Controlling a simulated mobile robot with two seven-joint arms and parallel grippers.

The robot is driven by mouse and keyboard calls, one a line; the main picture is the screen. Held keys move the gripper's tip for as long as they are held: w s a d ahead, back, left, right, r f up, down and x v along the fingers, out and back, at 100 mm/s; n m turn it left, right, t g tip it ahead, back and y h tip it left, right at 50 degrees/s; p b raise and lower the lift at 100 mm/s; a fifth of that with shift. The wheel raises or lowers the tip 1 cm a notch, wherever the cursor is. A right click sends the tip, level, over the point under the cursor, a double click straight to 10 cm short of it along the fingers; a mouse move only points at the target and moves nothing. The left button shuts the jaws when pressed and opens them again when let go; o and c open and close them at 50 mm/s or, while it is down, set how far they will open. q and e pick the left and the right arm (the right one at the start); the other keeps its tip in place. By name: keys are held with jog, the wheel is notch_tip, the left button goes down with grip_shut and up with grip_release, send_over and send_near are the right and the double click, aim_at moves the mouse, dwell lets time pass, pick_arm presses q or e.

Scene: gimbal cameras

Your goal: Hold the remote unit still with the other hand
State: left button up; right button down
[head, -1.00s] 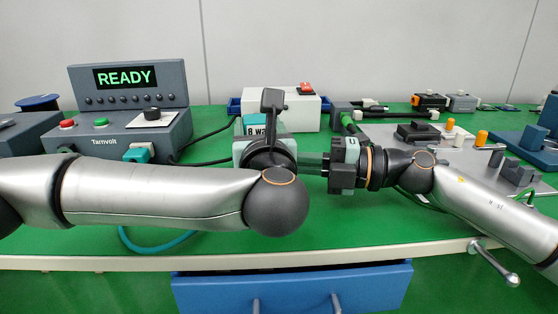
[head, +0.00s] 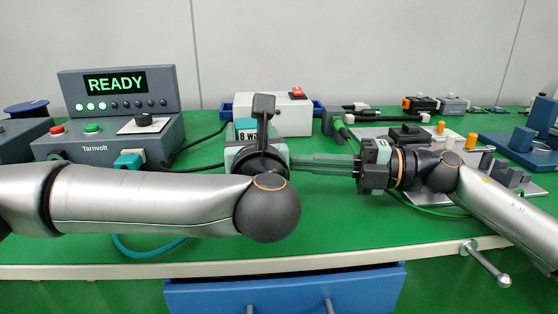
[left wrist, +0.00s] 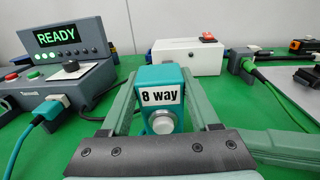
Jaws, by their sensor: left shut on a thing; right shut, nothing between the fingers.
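The remote unit is a teal box with an "8 way" label and a round pale button on its front; it shows in the left wrist view (left wrist: 165,75) and partly in the head view (head: 245,126). My left gripper (left wrist: 160,90) is shut on the unit, one green finger along each side. In the head view my left arm hides the unit's lower part. My right gripper (head: 295,161) is shut and empty, its long pale-green fingers pointing left towards the unit. I cannot tell whether the fingertips touch it.
A grey Tarnvolt console (head: 105,140) reads READY at the left, with a teal plug and cable. A white box (head: 275,112) with a red switch stands behind. Grey plates with fixtures (head: 425,140) fill the right. A blue drawer (head: 285,290) is slightly open below the bench edge.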

pick_arm(q)
jog(key=shift+f, duration=0.15)
pick_arm(e)
jog(key=shift+v, duration=1.75)
jog(key=shift+s, duration=0.1)
pick_arm(q)
jog(key=o, duration=1.4)
